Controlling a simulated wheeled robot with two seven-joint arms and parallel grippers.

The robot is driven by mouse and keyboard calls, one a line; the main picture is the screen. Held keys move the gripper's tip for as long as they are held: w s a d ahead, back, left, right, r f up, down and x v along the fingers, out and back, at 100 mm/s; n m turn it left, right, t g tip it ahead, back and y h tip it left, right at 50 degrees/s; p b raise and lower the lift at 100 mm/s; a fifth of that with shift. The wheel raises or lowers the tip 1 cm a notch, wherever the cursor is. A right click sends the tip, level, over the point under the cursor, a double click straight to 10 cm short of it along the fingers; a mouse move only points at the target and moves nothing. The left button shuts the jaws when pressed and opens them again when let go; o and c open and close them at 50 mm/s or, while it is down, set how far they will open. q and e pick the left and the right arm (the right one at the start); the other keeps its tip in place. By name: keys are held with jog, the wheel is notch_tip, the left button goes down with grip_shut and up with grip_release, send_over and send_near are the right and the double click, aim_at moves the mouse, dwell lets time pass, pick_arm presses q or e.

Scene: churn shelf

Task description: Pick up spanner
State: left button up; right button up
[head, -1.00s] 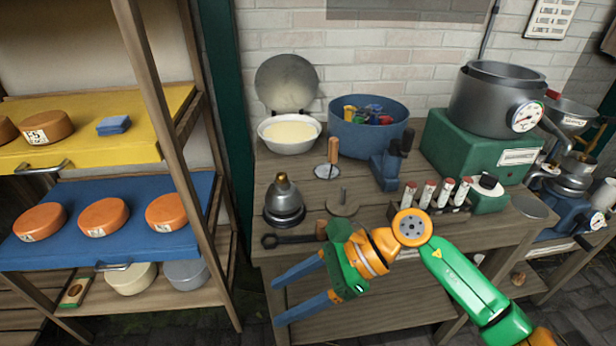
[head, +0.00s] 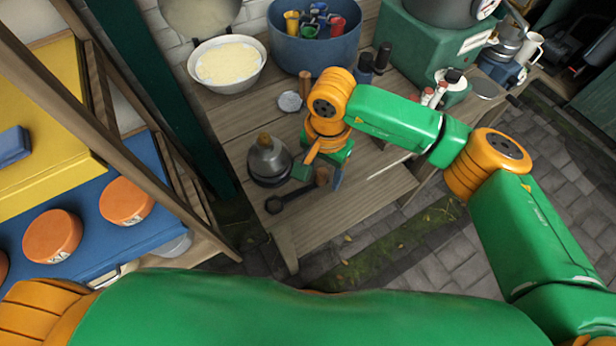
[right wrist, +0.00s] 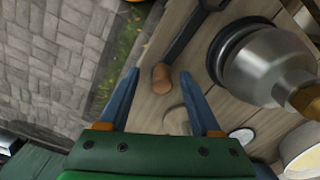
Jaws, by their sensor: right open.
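The spanner (head: 290,197) lies on the wooden bench near its front left corner, a dark metal tool with a short wooden handle end. My right gripper (head: 323,178) is above the bench at the handle end, open. In the right wrist view, the spanner (right wrist: 187,38) runs up and away, and its wooden end (right wrist: 162,78) shows between the two blue fingertips (right wrist: 159,74). The fingers do not grip it; I cannot tell the height gap. My left gripper is not in view.
A metal cone-shaped weight with a wooden knob (head: 267,160) stands close beside the spanner. A white bowl (head: 227,64) and a blue tub (head: 315,45) stand behind. A shelf post (head: 130,110) rises at the left. The bench's front edge is close to the spanner.

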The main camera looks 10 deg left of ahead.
jog(key=shift+a+f, duration=0.15)
jog(key=shift+a, duration=0.05)
jog(key=shift+d, duration=0.15)
jog(key=c, duration=0.9)
grip_shut()
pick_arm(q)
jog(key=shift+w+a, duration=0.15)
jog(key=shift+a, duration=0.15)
